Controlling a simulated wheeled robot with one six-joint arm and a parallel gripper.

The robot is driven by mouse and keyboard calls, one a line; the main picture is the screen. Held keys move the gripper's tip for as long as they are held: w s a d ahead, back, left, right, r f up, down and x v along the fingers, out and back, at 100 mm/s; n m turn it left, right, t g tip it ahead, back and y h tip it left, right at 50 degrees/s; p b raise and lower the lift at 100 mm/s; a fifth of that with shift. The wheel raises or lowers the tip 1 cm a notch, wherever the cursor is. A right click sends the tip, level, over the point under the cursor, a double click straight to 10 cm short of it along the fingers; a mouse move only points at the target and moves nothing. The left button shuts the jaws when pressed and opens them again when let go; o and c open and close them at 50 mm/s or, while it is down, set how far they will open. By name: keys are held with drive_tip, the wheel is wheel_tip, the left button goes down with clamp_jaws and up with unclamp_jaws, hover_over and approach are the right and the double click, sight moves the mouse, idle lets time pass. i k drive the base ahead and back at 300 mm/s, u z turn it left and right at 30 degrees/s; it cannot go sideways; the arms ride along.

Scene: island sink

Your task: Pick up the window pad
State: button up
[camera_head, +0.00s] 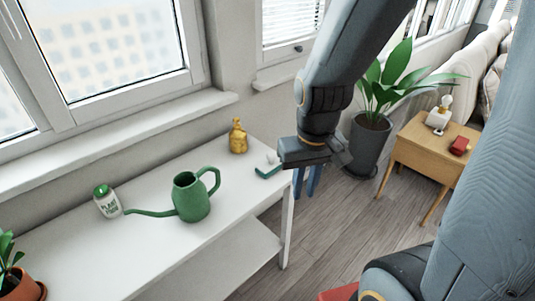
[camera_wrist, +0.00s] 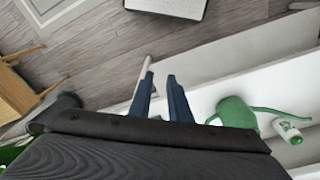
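No object is clearly recognisable as the window pad. A small teal piece (camera_head: 268,173) with a pale part beside it lies near the right end of the white table, in the head view. My gripper's dark body partly hides it, and I cannot tell whether it is the pad. My gripper (camera_head: 307,183) hangs with its blue fingers pointing down, just past the table's right end. In the wrist view my gripper (camera_wrist: 160,82) shows its fingers apart with nothing between them.
The white table (camera_head: 110,255) holds a green watering can (camera_head: 192,200), a plant food bottle (camera_head: 107,202) and a yellow bottle (camera_head: 238,137). A potted plant (camera_head: 368,150) stands behind my gripper. A wooden side table (camera_head: 415,148) is at right. Bare floor lies between.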

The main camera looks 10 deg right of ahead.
sight(273, 165)
drive_tip(key=u, duration=0.05)
drive_tip(key=i, duration=0.15)
drive_tip(key=z, duration=0.05)
drive_tip(key=k, duration=1.2)
drive_tip(key=z, duration=0.65)
drive_tip(key=i, duration=1)
drive_tip(key=u, duration=0.45)
drive_tip(key=i, duration=0.55)
drive_tip(key=u, duration=0.6)
